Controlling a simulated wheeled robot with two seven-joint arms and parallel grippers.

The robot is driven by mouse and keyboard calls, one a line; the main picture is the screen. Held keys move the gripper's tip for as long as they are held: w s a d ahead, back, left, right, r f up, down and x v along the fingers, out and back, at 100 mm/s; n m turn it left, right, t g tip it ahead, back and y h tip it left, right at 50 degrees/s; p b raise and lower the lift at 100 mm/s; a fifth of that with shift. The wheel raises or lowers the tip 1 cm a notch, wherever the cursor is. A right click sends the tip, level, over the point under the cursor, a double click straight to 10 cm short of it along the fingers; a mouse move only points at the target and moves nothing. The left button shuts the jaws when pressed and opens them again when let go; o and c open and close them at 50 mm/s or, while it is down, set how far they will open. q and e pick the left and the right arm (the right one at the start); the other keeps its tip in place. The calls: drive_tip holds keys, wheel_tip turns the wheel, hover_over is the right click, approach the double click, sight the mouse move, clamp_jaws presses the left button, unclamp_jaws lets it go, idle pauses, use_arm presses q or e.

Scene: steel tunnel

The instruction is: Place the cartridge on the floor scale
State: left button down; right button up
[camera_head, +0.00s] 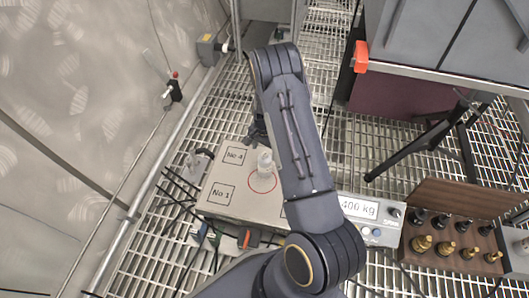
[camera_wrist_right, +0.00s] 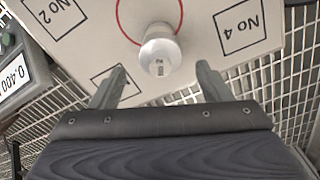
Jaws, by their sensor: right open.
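The cartridge (camera_head: 264,161), a small pale cylinder, stands upright on the floor scale's light plate (camera_head: 240,203), at the red circle. In the right wrist view the cartridge (camera_wrist_right: 160,52) covers part of the red ring. My right gripper (camera_head: 258,129) is at the plate's far side, partly hidden behind my arm. In the right wrist view its two fingers (camera_wrist_right: 162,80) are spread apart, just short of the cartridge with nothing between them. My left gripper is not in view.
An open wooden case (camera_head: 450,237) with several dark and brass weights sits at the right. A black stand (camera_head: 420,140) and a grey cabinet (camera_head: 440,35) are beyond it. Cables (camera_head: 190,205) lie left of the scale on the grated floor. A curved wall (camera_head: 75,110) bounds the left.

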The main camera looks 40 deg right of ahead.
drive_tip(key=s+a+r+n+t+y+p, duration=0.1)
drive_tip(key=s+a+r+n, duration=0.15)
drive_tip(key=r, duration=0.75)
drive_tip(key=s+a+r+n+t+y+p, duration=0.15)
drive_tip(key=a+r, duration=0.25)
drive_tip(key=r, duration=0.5)
drive_tip(key=s+a+r+n+t+y, duration=0.1)
drive_tip(key=s+a+r, duration=0.2)
drive_tip(key=r, duration=0.7)
drive_tip(key=s+a+r+n, duration=0.2)
drive_tip(key=s+a, duration=0.1)
drive_tip(key=s, duration=0.3)
drive_tip(key=s+a+r+n+t, duration=0.1)
drive_tip(key=s+a+r+n, duration=0.1)
drive_tip(key=s, duration=0.4)
drive_tip(key=s+a+r+n+t, duration=0.1)
drive_tip(key=s+a+r+n, duration=0.1)
drive_tip(key=s+a+n, duration=0.2)
drive_tip(key=shift+s+a+r, duration=0.15)
drive_tip(key=shift+s+a, duration=0.6)
drive_tip(key=shift+s, duration=0.15)
